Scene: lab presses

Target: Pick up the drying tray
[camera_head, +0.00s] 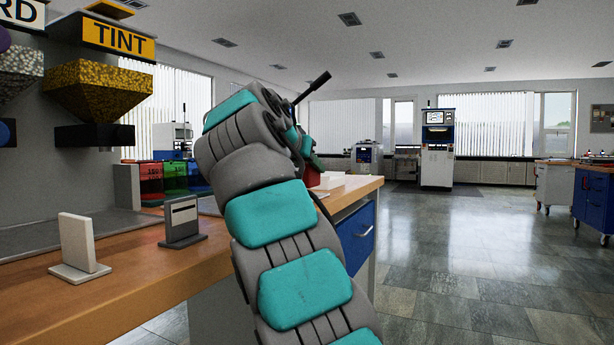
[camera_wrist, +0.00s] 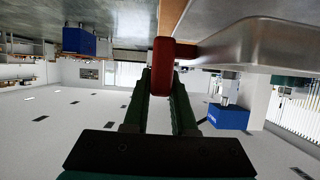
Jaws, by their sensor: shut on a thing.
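The drying tray (camera_wrist: 275,42) shows in the wrist view as a shiny metal pan with rounded corners, at the upper right. A red handle (camera_wrist: 162,62) is beside its edge; how it joins the tray is not clear. My gripper (camera_wrist: 161,88) has its dark green fingers shut on the red handle. In the head view my arm hides most of the gripper and the tray. Only a bit of red (camera_head: 312,177) and a pale surface (camera_head: 347,182) show past the arm, at the bench's far right end.
The wooden bench (camera_head: 150,262) holds a white stand (camera_head: 78,245) and a grey stand (camera_head: 182,220) on the near side. The floor (camera_head: 470,260) to the right is clear. A blue drawer (camera_head: 356,235) is under the bench.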

